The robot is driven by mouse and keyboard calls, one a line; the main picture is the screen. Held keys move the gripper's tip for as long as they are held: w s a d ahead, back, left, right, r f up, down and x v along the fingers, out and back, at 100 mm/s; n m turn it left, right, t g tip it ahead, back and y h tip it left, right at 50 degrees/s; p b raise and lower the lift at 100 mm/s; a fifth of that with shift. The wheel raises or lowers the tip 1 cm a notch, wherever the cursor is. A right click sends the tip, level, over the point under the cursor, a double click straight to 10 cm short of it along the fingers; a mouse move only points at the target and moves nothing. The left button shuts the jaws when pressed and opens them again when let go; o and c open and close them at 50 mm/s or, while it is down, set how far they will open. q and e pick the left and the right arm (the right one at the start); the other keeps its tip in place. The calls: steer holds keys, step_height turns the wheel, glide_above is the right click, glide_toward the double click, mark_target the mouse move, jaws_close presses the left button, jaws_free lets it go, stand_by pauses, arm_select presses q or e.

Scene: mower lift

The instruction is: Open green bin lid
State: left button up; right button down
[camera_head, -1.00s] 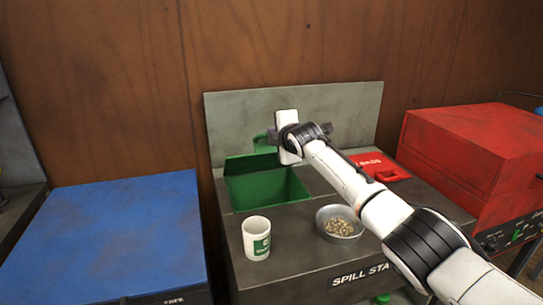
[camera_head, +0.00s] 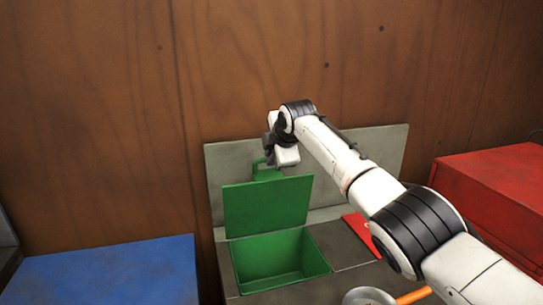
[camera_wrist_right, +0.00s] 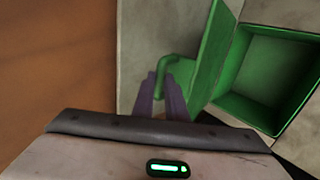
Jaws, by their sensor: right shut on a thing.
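The green bin (camera_head: 275,262) is set into the dark counter, and its inside is visible and looks empty. Its green lid (camera_head: 267,208) stands raised, close to upright, behind the opening. My right gripper (camera_head: 270,160) is at the lid's top edge, shut on the green handle. In the right wrist view the two fingers (camera_wrist_right: 162,92) are at the handle (camera_wrist_right: 183,66), with the lid (camera_wrist_right: 210,60) and the open bin (camera_wrist_right: 268,75) to the right. My left gripper is not in view.
A grey backboard (camera_head: 380,145) stands behind the lid, with a wooden wall behind it. A red box (camera_head: 495,190) is at right, a blue surface (camera_head: 105,270) at left. A small red lid (camera_head: 360,229), a metal bowl (camera_head: 368,297) and an orange bar (camera_head: 414,296) lie near my right arm.

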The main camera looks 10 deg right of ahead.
steer(key=shift+r, duration=0.45)
steer(key=c, duration=1.8)
jaws_free()
steer(key=shift+s, duration=0.1)
steer(key=shift+o, duration=0.2)
steer(key=shift+f, duration=0.25)
steer(key=shift+s, duration=0.1)
steer(key=shift+s+r+b, duration=0.4)
steer(key=shift+r+b, duration=0.05)
steer(key=shift+b, duration=0.15)
steer(key=b+v, duration=0.2)
steer(key=v, duration=0.7)
